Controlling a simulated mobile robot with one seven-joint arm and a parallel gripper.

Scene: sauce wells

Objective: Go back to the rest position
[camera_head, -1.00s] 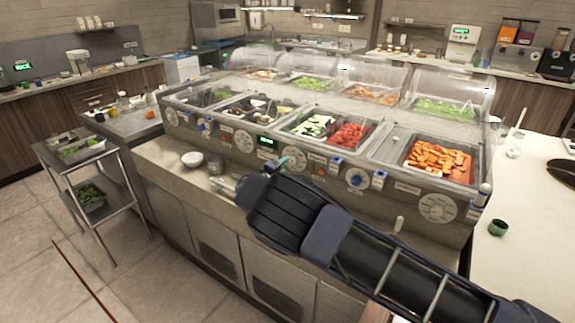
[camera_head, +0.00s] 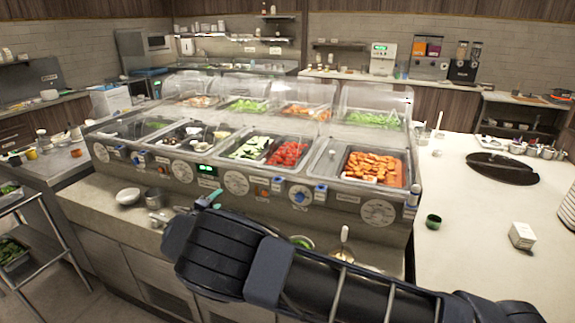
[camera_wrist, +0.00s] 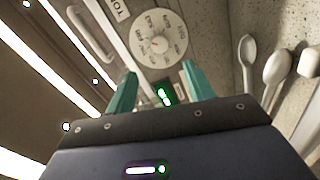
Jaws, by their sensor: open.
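My gripper (camera_wrist: 158,75) is open and empty in the wrist view, its two teal fingers apart. Between and beyond them are a white dial (camera_wrist: 157,37) and a small green display (camera_wrist: 165,95) on the counter's front panel. In the head view my arm reaches from the lower right to the front of the sauce-well counter (camera_head: 235,181). A teal fingertip (camera_head: 208,199) shows just above the wrist. The rest of the gripper is hidden behind the wrist there.
Spoons (camera_wrist: 272,70) lie at right in the wrist view. At right, the white counter (camera_head: 465,240) holds a green cup (camera_head: 433,221) and a small box (camera_head: 522,236).

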